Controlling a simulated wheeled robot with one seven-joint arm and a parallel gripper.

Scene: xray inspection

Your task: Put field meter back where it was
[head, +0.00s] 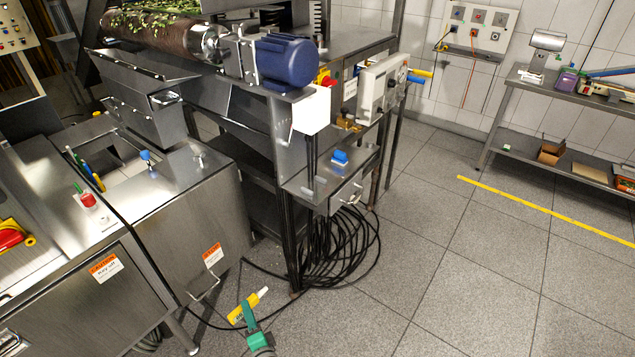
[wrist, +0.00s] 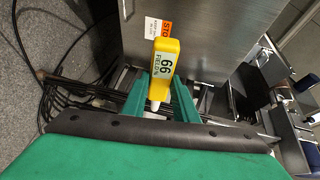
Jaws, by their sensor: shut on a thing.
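The field meter is a small yellow handheld device with a white tip and a display label reading 66. It shows in the head view (head: 237,315) low in the middle and in the wrist view (wrist: 165,58). My green gripper (head: 246,309) is shut on it, and both green fingers (wrist: 166,97) stand either side of its body in the wrist view. The meter is held in the air in front of the steel machine, apart from any surface. Its spot of origin cannot be told from these frames.
A steel cabinet (head: 205,225) with orange labels stands at left. A small steel shelf (head: 310,187) bears a blue item (head: 340,157). Coiled black cables (head: 345,250) hang below it and trail across the floor. A side bench (head: 575,88) stands far right. Floor at right is clear.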

